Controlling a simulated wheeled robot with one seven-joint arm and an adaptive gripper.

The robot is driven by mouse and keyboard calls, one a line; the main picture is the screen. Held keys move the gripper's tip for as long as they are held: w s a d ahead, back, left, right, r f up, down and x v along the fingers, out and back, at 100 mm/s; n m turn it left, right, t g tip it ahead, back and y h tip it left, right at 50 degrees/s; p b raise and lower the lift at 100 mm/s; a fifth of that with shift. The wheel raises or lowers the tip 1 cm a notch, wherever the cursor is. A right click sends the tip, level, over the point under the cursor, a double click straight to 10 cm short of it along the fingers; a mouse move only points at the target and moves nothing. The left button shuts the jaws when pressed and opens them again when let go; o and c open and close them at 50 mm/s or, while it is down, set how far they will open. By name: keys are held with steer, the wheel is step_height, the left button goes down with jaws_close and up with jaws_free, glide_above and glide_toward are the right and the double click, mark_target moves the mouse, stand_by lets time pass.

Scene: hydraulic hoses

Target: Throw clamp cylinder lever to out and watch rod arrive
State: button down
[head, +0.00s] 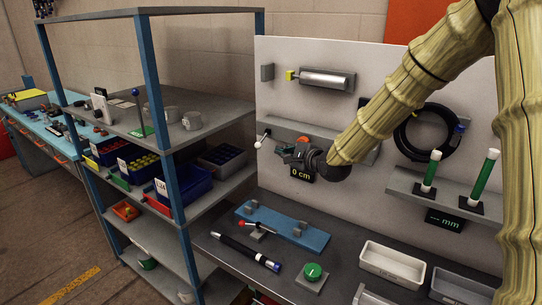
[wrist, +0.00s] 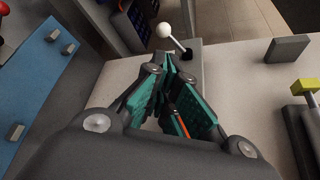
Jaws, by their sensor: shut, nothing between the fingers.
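The lever (head: 262,139) has a white ball and sticks out from the left end of a grey ledge on the panel; its ball (wrist: 164,30) also shows in the wrist view. My gripper (head: 284,152) is just right of the lever, and its shut, empty fingers (wrist: 178,64) point toward the lever base, apart from the ball. The silver cylinder (head: 327,80) is mounted above. Its yellow rod end (head: 291,75) sits close to the body, with a gap to the grey stop block (head: 267,72). The yellow end (wrist: 305,86) and block (wrist: 287,49) also show in the wrist view.
A display (head: 302,173) reading "0 cm" is below my gripper. A blue plate (head: 283,228) with grey blocks, a green button (head: 314,271) and white tray (head: 392,264) are on the bench. A shelf rack (head: 158,90) stands left; a coiled black hose (head: 400,140) hangs right.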

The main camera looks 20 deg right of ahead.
mark_target(262, 140)
steer(key=p+x, duration=0.3)
steer(key=x, duration=0.8)
steer(key=shift+d+f, duration=0.35)
steer(key=shift+f, duration=0.05)
stand_by(0.3)
